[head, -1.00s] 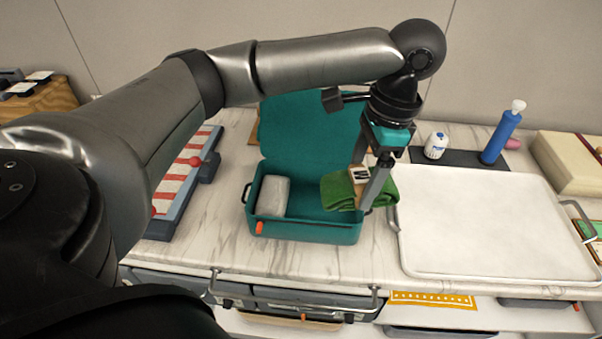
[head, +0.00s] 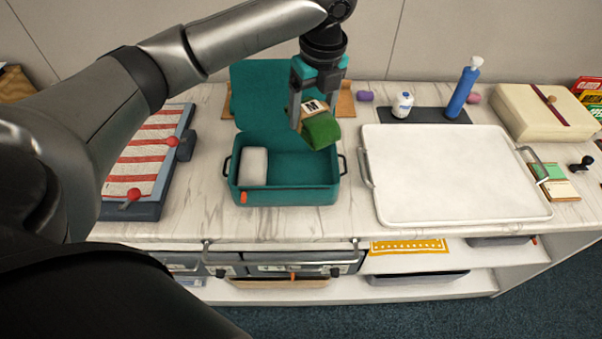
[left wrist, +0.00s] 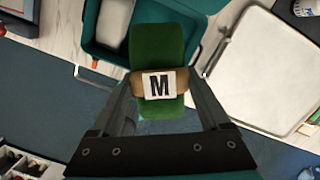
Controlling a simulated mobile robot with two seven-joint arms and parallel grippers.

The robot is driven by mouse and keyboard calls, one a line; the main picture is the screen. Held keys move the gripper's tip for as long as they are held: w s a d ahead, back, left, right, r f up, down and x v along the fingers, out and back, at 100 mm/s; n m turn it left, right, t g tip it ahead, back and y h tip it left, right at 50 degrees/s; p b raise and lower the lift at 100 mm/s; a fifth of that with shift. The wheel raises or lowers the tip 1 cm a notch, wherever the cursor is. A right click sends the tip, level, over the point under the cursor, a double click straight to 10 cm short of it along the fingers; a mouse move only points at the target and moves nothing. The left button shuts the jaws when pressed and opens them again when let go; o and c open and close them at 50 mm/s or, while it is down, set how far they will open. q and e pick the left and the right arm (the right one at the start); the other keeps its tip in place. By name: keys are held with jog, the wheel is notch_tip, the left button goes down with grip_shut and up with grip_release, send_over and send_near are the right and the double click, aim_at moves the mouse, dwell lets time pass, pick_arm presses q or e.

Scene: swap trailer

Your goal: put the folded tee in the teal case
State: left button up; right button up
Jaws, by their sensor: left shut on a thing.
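The folded tee (head: 321,131) is a green bundle with a tan band and a white label marked "M". My left gripper (head: 313,115) is shut on it at the band and holds it, tilted, above the right part of the teal case. In the left wrist view the tee (left wrist: 157,48) lies between the two fingers. The teal case (head: 290,193) stands open on the counter, its lid (head: 270,90) raised at the back. A pale grey-white bundle (head: 253,166) sits in the case's left end. The right part of its floor looks bare. My right gripper is not in view.
A white tray (head: 450,180) with side handles lies right of the case. A striped red and white board (head: 146,150) lies to the left. A blue bottle (head: 462,92) and a white bottle (head: 402,105) stand on a dark mat behind the tray. A cream box (head: 535,110) is at the back right.

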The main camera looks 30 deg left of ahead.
pick_arm(q)
jog(key=a+m, duration=0.1)
jog(key=w+a+m, duration=0.1)
jog(key=m, duration=0.1)
jog(key=a+m+p, duration=0.1)
jog(key=m, duration=0.1)
jog(key=shift+w+a+r+t+h, duration=0.1)
jog(key=shift+w+r+t+h, duration=0.15)
jog(key=shift+t+h, duration=0.05)
jog(key=shift+f, duration=0.25)
jog(key=b, duration=0.3)
send_near(301, 175)
jog(key=shift+m, duration=0.3)
jog(key=f, duration=0.3)
jog(key=w+f, duration=0.1)
jog(key=f, duration=0.1)
jog(key=shift+a+f, duration=0.1)
jog(key=shift+a, duration=0.15)
jog(key=shift+f, duration=0.2)
jog(key=o, duration=1.3)
jog(key=shift+o, duration=0.2)
notch_tip(301, 175, up, 12)
jog(key=s+d+p, duration=0.1)
jog(key=p, duration=0.1)
jog(key=shift+s+r, duration=0.15)
jog(key=shift+s, duration=0.15)
